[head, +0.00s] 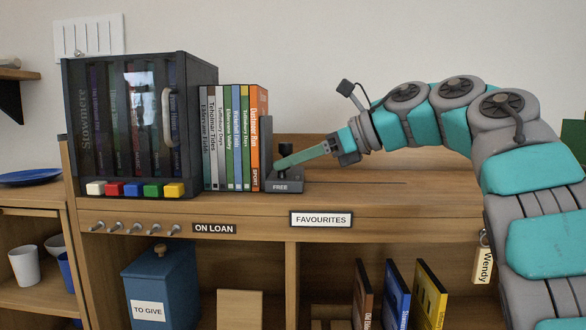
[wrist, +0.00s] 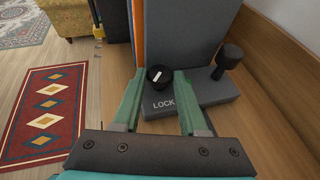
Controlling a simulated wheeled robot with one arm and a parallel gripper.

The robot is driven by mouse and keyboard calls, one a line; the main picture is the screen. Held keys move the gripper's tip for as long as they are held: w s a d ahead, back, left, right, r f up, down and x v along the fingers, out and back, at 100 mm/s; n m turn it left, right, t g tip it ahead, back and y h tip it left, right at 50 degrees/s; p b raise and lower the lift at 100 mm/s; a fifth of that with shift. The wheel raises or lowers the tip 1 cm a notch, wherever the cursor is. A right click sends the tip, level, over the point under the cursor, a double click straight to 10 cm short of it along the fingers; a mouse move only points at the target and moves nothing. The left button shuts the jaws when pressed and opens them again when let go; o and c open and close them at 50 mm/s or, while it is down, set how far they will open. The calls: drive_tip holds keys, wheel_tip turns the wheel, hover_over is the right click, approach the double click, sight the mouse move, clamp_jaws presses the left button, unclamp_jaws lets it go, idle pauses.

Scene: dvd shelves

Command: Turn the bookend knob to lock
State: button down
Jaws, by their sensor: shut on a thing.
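The dark grey bookend (head: 266,140) stands upright on the shelf top, against the right end of a row of DVD cases. Its base front is marked FREE. In the wrist view the bookend (wrist: 187,35) shows LOCK on the near side of its base. The round black knob (wrist: 159,77) has a white line slanting up to the right, on neither label. My gripper (wrist: 159,78) is shut on the knob, one green fingertip on each side. In the head view my gripper (head: 284,164) reaches in from the right, and its fingers hide the knob.
A black post with a round top (wrist: 230,56) rises from the base beside the knob. A dark glass-fronted cabinet (head: 130,120) stands left of the cases (head: 225,135). The shelf top right of the bookend is clear below my arm. A wall is behind.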

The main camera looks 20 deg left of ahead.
drive_tip(key=shift+w+r+n+g+p, duration=0.2)
drive_tip(key=shift+n+g+p, duration=0.7)
drive_tip(key=shift+g+p, duration=0.15)
drive_tip(key=shift+p, duration=0.4)
drive_tip(key=shift+w+a+f+n+g+p, duration=0.1)
drive_tip(key=shift+n+g+p, duration=0.4)
drive_tip(key=shift+p, duration=0.45)
drive_tip(key=shift+w+n+g+p, duration=0.1)
drive_tip(key=shift+n+g+p, duration=0.4)
drive_tip(key=shift+p, duration=0.4)
drive_tip(key=shift+c, duration=2.3)
unclamp_jaws()
drive_tip(key=shift+f, duration=0.1)
